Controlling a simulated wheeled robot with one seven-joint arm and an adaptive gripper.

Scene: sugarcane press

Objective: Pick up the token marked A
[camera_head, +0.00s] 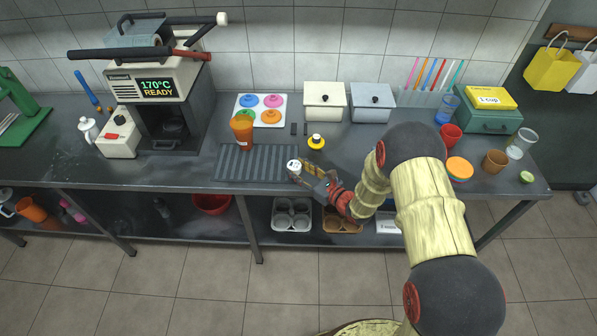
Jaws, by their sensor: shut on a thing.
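My gripper (297,169) is at the right end of the dark ribbed mat, just above the counter, pointing left. It is shut on a small white round piece (294,164) that looks like a token. A dark mark shows on its top, but it is too small to read as a letter. I cannot tell whether the piece touches the surface below. My fingers hide part of it.
A yellow-and-black piece with a white top (316,142) stands behind my gripper. Two lidded boxes (324,104) (373,104) stand at the back. A red cup (451,135) and stacked coloured discs (459,169) are right of my arm.

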